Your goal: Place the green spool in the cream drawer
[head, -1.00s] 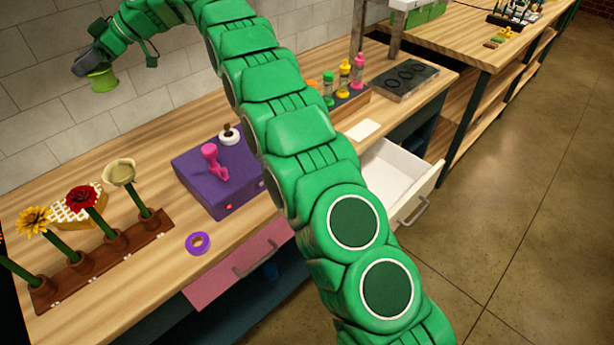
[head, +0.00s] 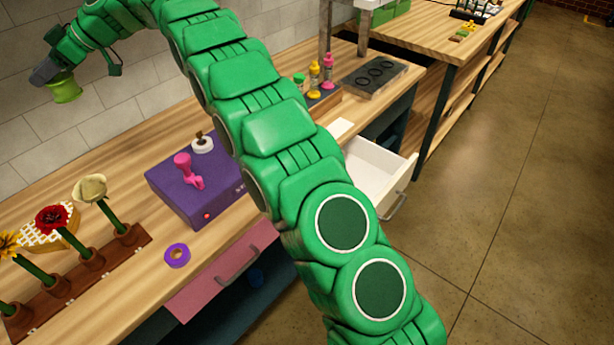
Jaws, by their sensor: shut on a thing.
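The green spool (head: 66,89) is held at the tip of my gripper (head: 52,78), up at the far left in front of the tiled wall, well above the table. My gripper is shut on it; its fingers are small and partly hidden by the spool. The cream drawer (head: 402,187) is pulled open at the right of the bench, and its white inside (head: 372,172) looks empty where it shows. My arm hides the drawer's left part. The spool is far to the left of the drawer.
A purple box (head: 190,195) with a pink lever and a white spool stands mid-bench. A brown flower rack (head: 85,277) is at the front left, with a purple ring (head: 177,255) beside it. Several bottles (head: 328,72) and a dark plate (head: 374,76) stand at the back. A pink drawer (head: 225,275) is below.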

